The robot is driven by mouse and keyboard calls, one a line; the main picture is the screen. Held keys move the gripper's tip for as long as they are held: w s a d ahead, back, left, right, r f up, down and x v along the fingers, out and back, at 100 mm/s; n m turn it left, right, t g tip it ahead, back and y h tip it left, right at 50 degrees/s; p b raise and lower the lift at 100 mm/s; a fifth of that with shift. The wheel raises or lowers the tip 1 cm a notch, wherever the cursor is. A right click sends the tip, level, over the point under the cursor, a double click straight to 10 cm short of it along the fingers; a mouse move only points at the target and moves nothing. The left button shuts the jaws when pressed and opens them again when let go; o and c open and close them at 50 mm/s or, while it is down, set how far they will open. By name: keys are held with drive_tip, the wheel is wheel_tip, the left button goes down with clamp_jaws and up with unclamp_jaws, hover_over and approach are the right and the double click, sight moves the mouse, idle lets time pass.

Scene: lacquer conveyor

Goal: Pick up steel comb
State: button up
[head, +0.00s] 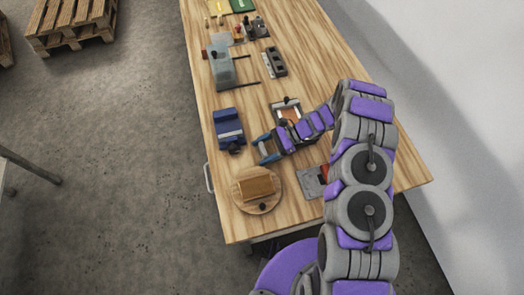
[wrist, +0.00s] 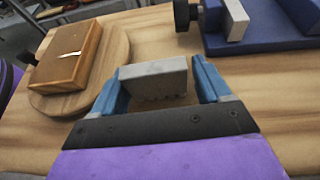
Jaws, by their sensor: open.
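The steel comb (wrist: 153,78) is a small grey metal piece with a toothed near edge, seen in the wrist view. It lies between the two blue fingers of my gripper (wrist: 160,76), close to the left finger, with a narrow gap to the right one. My gripper is open around it, low over the wooden table. In the head view my gripper (head: 264,148) is by the blue vise-like device, and I cannot make out the comb there.
A brown wooden block (head: 257,187) sits on a round board (head: 262,206) at the table's near left. A blue device (head: 228,127) stands just beyond my gripper. A framed orange piece (head: 287,110) and several tools lie farther back on the table (head: 305,69).

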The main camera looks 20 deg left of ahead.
drive_tip(key=shift+d, duration=0.3)
drive_tip(key=c, duration=0.7)
drive_tip(key=shift+c, duration=0.6)
drive_tip(key=shift+a, duration=0.15)
drive_tip(key=shift+r, duration=0.2)
